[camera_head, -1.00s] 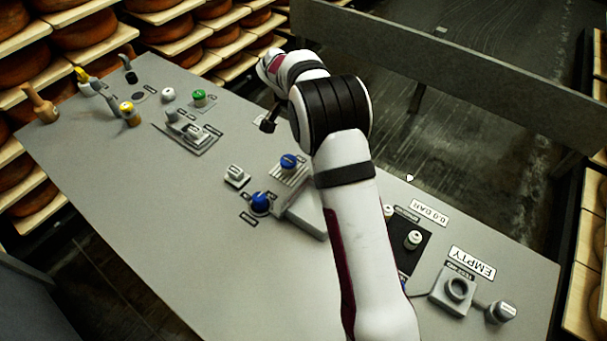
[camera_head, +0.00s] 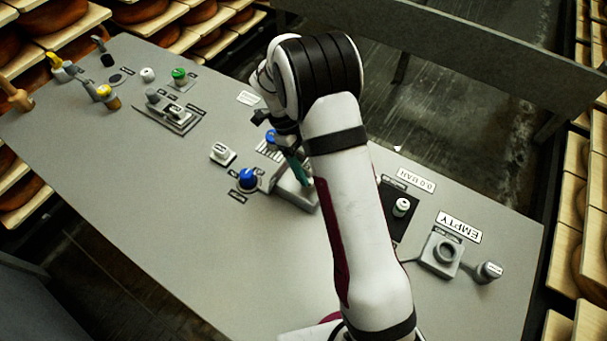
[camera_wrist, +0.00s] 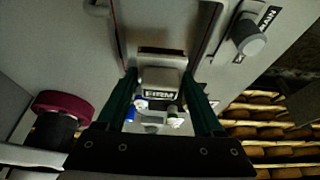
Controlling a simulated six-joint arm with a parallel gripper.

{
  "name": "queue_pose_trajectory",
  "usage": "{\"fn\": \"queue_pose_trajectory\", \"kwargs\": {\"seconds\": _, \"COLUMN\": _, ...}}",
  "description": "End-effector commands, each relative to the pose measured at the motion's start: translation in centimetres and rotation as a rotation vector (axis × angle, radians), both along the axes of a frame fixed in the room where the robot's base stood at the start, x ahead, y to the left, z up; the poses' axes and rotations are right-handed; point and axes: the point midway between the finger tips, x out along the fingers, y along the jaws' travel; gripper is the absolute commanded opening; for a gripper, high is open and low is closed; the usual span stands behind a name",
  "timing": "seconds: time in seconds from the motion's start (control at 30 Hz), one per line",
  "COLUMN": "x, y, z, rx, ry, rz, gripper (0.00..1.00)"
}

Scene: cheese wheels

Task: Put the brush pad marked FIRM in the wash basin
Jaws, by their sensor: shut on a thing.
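My gripper (camera_head: 292,158) has teal fingers and hangs low over the middle of the bench, partly covered by my arm. In the wrist view my gripper (camera_wrist: 159,86) is shut on a grey block marked FIRM, the brush pad (camera_wrist: 160,75). The pad sits between the fingertips, its label facing the camera. In the head view I cannot make out the pad. A pale grey box (camera_head: 296,194), possibly the wash basin, is just below and beside the fingers. Its inside is hidden, and I cannot tell whether the pad touches it.
A blue knob (camera_head: 248,179) and a white block (camera_head: 222,153) are left of the box. A second blue-topped thing (camera_head: 270,136) is close behind the gripper. A socket marked EMPTY (camera_head: 441,254) is at right. The bench's near left is clear.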

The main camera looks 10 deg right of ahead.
Motion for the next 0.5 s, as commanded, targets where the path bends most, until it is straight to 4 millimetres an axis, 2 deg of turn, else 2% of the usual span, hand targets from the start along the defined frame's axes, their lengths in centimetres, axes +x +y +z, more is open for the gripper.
{"fn": "queue_pose_trajectory", "kwargs": {"seconds": 0.17, "x": 0.8, "y": 1.3, "z": -1.5, "rx": 0.000, "ry": 0.001, "rz": 0.002, "gripper": 0.13}}
{"fn": "queue_pose_trajectory", "kwargs": {"seconds": 0.33, "x": 0.7, "y": 1.2, "z": -4.7, "rx": 0.000, "ry": 0.002, "rz": 0.001, "gripper": 0.13}}
{"fn": "queue_pose_trajectory", "kwargs": {"seconds": 0.5, "x": 0.8, "y": 1.2, "z": -4.9, "rx": 0.000, "ry": -0.002, "rz": 0.002, "gripper": 0.13}}
